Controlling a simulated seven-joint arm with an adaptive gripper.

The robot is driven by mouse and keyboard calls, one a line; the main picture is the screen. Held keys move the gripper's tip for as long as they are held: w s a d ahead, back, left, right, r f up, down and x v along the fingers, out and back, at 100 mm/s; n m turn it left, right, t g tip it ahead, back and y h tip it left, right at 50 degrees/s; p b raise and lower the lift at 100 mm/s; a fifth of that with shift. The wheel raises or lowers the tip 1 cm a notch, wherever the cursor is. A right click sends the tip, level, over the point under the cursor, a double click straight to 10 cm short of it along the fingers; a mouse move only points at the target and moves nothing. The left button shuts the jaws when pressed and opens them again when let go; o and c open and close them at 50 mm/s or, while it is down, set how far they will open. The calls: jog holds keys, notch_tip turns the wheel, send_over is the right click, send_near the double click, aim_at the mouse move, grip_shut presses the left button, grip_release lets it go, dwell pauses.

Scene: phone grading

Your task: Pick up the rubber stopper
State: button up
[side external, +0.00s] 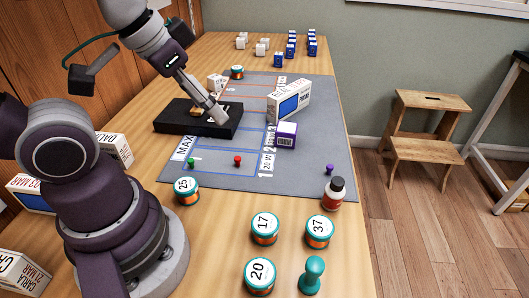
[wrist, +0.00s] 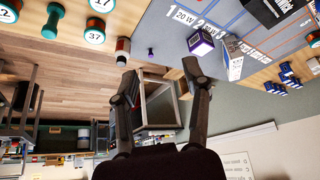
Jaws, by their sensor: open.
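A teal knobbed piece (side external: 312,275) stands upright on the wooden table at the near edge; it looks like the rubber stopper, though I cannot be sure. It also shows in the wrist view (wrist: 53,20) at the upper left. My gripper (side external: 219,115) is over the black box (side external: 185,122) on the grey mat, far from the teal piece. In the wrist view my gripper (wrist: 160,75) has its two fingers spread, with nothing held between them. Whether the fingertips touch the box is unclear.
The grey mat (side external: 225,180) holds small coloured pegs, a purple box (side external: 286,135) and a white phone box (side external: 289,99). A wooden stool (side external: 425,130) stands beyond the table.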

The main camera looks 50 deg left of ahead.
notch_tip(320, 180, down, 5)
jog(key=w+a+m+g+y, duration=0.1)
jog(key=a+m+g, duration=0.1)
jog(key=m+g, duration=0.15)
jog(key=m+g+y, duration=0.5)
jog(key=m+y, duration=0.3)
send_near(191, 160)
jog(key=s+a+r, duration=0.1)
jog(key=s, duration=0.1)
jog(key=a+m+y, duration=0.1)
jog(key=m+y, duration=0.1)
jog(key=a+m+y, duration=0.2)
jog(key=shift+w+a+f, duration=0.2)
jog(key=shift+a+f, duration=0.05)
jog(key=shift+a, duration=0.05)
notch_tip(191, 160, down, 7)
jog(key=shift+s+a+r, duration=0.1)
jog(key=shift+r, duration=0.05)
jog(key=x, duration=0.2)
jog(key=shift+s+a, duration=0.1)
jog(key=shift+a, duration=0.3)
jog(key=shift+c, duration=0.3)
jog(key=c, duration=0.7)
